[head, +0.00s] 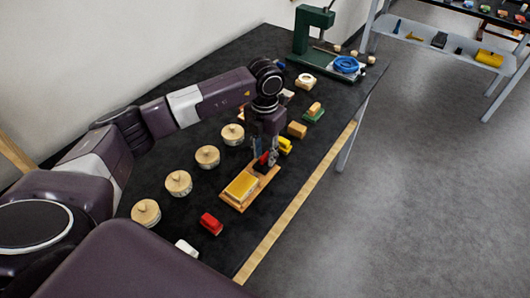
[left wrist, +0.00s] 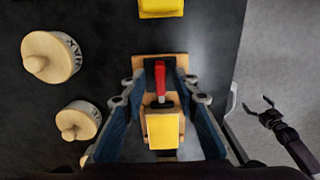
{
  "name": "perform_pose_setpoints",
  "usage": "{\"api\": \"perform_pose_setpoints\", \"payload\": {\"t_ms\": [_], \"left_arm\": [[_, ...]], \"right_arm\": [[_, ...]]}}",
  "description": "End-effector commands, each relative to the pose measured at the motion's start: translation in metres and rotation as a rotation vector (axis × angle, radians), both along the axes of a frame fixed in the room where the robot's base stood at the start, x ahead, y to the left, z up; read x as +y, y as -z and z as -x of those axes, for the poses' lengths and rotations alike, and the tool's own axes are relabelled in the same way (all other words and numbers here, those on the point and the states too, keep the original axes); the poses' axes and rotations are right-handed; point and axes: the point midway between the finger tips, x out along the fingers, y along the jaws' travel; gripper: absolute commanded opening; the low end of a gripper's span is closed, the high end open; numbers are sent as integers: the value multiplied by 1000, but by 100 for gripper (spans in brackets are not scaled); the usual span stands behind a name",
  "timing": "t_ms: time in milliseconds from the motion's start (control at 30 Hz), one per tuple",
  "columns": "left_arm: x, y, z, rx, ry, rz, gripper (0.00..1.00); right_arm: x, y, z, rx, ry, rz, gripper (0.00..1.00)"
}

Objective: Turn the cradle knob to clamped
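The cradle is a wooden board (head: 263,185) on the black table, with a yellow block (head: 242,186) at its near end. In the left wrist view, a red knob or lever (left wrist: 160,80) stands beyond the yellow block (left wrist: 164,130) on the cradle. My left gripper (head: 265,161) is over the far end of the cradle. In the left wrist view, my left gripper (left wrist: 157,88) is open, with one blue-grey finger on each side of the red knob and visible gaps. Any knob markings are unreadable. My right gripper (left wrist: 257,104) is open and empty over the floor.
Several wooden-lidded tins (head: 207,156) stand left of the cradle. A red block (head: 211,223) lies in front, and a yellow block (head: 285,145) and a wooden block (head: 297,130) lie behind. A green press (head: 312,35) and blue coil (head: 347,65) are at the far end.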

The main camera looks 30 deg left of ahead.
Motion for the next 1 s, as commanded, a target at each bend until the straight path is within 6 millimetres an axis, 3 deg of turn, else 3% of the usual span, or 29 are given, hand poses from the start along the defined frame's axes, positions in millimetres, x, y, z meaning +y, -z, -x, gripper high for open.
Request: {"api": "perform_pose_setpoints", "payload": {"t_ms": [267, 367, 733, 1000], "left_arm": [[0, -5, -1, -3, 0, 0, 28], [0, -17, -2, -6, 0, 1, 28], [0, -93, -1, -5, 0, 0, 28], [0, -119, -1, -1, 0, 0, 28]], "right_arm": [[0, 0, -1, -1, 0, 0, 86], [0, 0, -1, -1, 0, 0, 86], [0, 0, 0, 0, 0, 0, 86], [0, 0, 0, 0, 0, 0, 86]]}}
